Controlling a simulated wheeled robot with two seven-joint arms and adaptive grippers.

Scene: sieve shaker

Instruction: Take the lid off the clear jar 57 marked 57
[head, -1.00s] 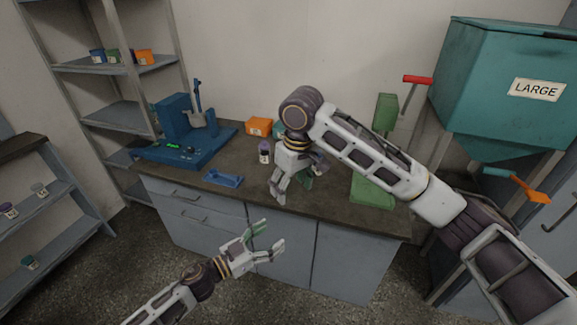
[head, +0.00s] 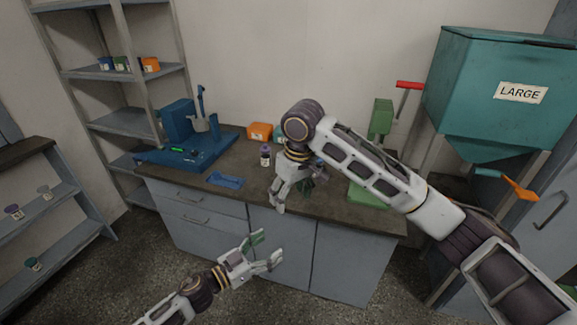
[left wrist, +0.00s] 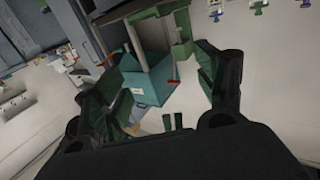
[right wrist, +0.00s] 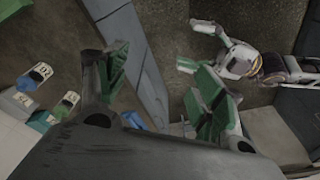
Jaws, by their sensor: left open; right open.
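I cannot read the number 57 for certain on any jar. A small jar with a purple lid (head: 265,155) stands upright on the bench, left of my right gripper. The right wrist view shows a jar with a blue part (right wrist: 36,75) and a jar with a green part (right wrist: 66,105), both labelled at the left edge. My left gripper (head: 268,250) is open and empty in front of the cabinet, below the bench top.
The bench (head: 225,197) carries a blue machine (head: 180,150), a blue holder (head: 225,180), an orange box (head: 260,131) and a green stand (head: 368,195). A teal hopper (head: 480,100) marked LARGE is at right. Jars stand on the left shelf (head: 50,240). Floor before the cabinet is free.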

